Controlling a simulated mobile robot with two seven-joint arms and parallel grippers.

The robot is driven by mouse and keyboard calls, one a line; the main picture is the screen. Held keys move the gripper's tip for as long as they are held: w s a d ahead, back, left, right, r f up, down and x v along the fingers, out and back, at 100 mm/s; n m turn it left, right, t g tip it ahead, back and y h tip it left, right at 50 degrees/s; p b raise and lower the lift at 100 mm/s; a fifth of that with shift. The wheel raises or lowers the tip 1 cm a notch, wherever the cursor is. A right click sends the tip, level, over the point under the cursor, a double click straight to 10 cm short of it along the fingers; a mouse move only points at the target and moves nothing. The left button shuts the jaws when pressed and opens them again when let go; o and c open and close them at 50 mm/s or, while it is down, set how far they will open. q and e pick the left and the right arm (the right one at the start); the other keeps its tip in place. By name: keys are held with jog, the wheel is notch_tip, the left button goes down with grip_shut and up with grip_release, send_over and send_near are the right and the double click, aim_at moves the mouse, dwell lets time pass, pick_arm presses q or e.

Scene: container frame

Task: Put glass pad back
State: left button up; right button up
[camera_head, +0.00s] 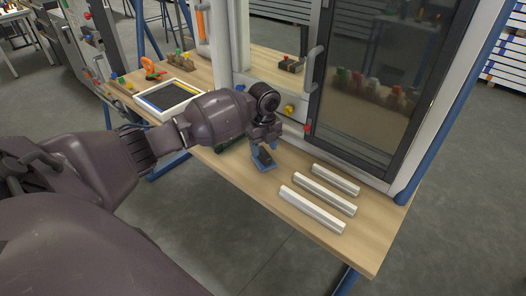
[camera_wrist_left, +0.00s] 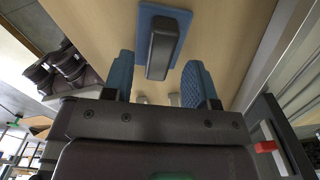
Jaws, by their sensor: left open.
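The glass pad is a blue plate with a dark grey block-like handle. In the head view the pad (camera_head: 263,188) is on the wooden table near its front edge, partly covered by my left gripper (camera_head: 262,150). In the left wrist view the pad's handle (camera_wrist_left: 161,48) stands out from the blue plate toward my camera. The blue fingers of my left gripper (camera_wrist_left: 160,85) are open on either side of the handle's near end, with gaps visible. My right gripper is out of view.
Several light metal bars (camera_head: 312,209) lie on the table (camera_head: 365,245) right of the gripper. A cabinet with a dark glass door (camera_head: 385,80) stands behind them. A white-framed tray (camera_head: 166,98) and an orange tool (camera_head: 152,68) lie at the back left.

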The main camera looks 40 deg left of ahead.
aim_at(264, 152)
pick_arm(q)
notch_tip(264, 152, up, 9)
jog(key=p, duration=0.1)
jog(key=shift+r, duration=0.15)
dwell(0.6)
